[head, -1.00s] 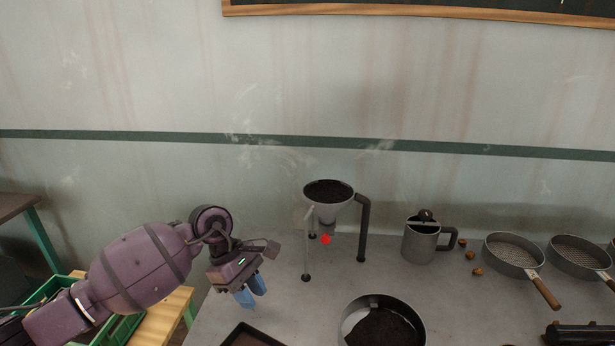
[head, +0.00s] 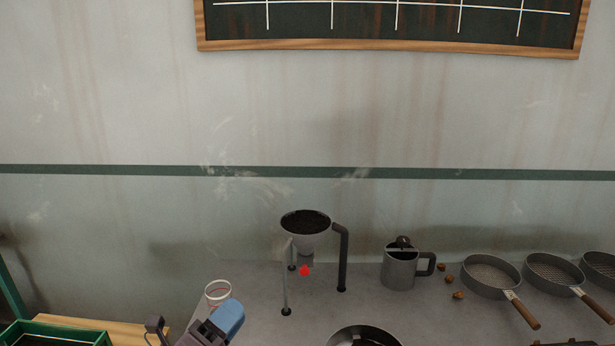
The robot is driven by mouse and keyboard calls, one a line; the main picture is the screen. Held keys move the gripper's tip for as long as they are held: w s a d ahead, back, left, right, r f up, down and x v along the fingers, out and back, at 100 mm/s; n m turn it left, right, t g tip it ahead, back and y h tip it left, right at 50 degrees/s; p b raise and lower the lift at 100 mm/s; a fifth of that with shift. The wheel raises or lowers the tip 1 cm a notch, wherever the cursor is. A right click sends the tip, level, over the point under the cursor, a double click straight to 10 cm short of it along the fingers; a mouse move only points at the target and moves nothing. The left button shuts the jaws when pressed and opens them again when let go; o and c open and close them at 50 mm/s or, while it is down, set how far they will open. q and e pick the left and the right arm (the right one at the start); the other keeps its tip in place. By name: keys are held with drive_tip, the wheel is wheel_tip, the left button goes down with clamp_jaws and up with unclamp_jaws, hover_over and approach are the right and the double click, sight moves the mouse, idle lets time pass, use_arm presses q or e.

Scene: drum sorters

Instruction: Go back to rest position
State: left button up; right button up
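My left gripper (head: 228,318) is low in the head view, left of centre, near the table's left edge. Its blue finger pads show beside the dark wrist, with no object visible at the tips. The pads overlap from this angle, so I cannot tell whether it is open or shut. The rest of the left arm is below the picture. My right gripper is not in view.
A white cup (head: 217,291) stands just behind the gripper. A funnel (head: 306,240) on a stand, a metal mug (head: 400,268), several nuggets and sieves (head: 490,277) stand on the grey table (head: 420,318). A green crate (head: 50,333) is lower left.

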use_arm(q)
drive_tip(key=s+a+f+n+g+y, duration=0.2)
drive_tip(key=s+a+f+n+y, duration=0.2)
drive_tip(key=a+f+n+y, duration=0.45)
drive_tip(key=s+a+f+n+g+y, duration=0.2)
drive_tip(key=s+a+f+n+y, duration=0.25)
drive_tip(key=n, duration=0.75)
drive_tip(key=s+a+f+n+g, duration=0.1)
drive_tip(key=s+f+n+g, duration=0.2)
drive_tip(key=s, duration=0.4)
drive_tip(key=s+f+n+g, duration=0.2)
drive_tip(key=s+n+g, duration=0.15)
drive_tip(key=s, duration=0.35)
drive_tip(key=s+a+f+n+g, duration=0.1)
drive_tip(key=s+f+n+g, duration=0.1)
drive_tip(key=s+g, duration=0.3)
drive_tip(key=w+f+m+t, duration=0.1)
drive_tip(key=w+f+t, duration=0.5)
drive_tip(key=f+t, duration=0.3)
